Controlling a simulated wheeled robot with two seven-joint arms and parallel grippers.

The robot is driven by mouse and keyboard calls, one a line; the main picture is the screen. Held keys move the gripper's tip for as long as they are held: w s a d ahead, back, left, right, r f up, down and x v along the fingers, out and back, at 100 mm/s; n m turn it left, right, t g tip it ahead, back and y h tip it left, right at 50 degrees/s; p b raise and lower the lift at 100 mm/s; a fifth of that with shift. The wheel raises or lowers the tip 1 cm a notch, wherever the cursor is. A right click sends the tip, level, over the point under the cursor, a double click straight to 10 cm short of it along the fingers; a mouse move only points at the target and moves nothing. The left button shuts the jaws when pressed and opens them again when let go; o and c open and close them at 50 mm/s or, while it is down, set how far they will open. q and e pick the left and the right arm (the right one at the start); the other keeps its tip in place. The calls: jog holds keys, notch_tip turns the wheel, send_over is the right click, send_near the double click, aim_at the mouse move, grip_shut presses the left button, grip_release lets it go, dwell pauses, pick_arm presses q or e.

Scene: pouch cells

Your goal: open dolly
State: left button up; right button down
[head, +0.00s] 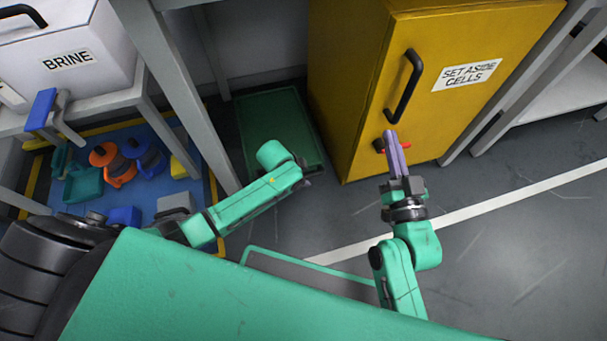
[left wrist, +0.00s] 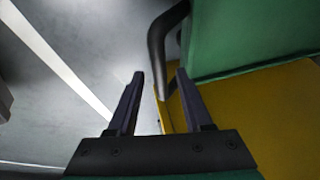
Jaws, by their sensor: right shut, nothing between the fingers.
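The yellow cabinet (head: 350,80) is labelled SET ASIDE CELLS. Its door front carries a black bar handle (head: 405,88) and a small red part (head: 408,148) below, and looks closed. My right gripper (head: 394,135) is shut, its purple fingers over the red part; contact cannot be told. My left arm reaches toward the cabinet's left, its fingers mostly hidden in the head view. In the left wrist view my left gripper (left wrist: 160,75) is open. A dark curved bar (left wrist: 157,45) shows at or beyond its fingertips, beside a yellow surface (left wrist: 240,120). No dolly is clearly identifiable.
A dark green flat platform (head: 262,110) lies on the floor left of the cabinet. A white BRINE box (head: 65,80) stands on the bench at left. A blue mat (head: 90,145) below holds several coloured objects.

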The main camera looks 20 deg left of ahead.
pick_arm(q)
grip_shut()
dwell(1.2)
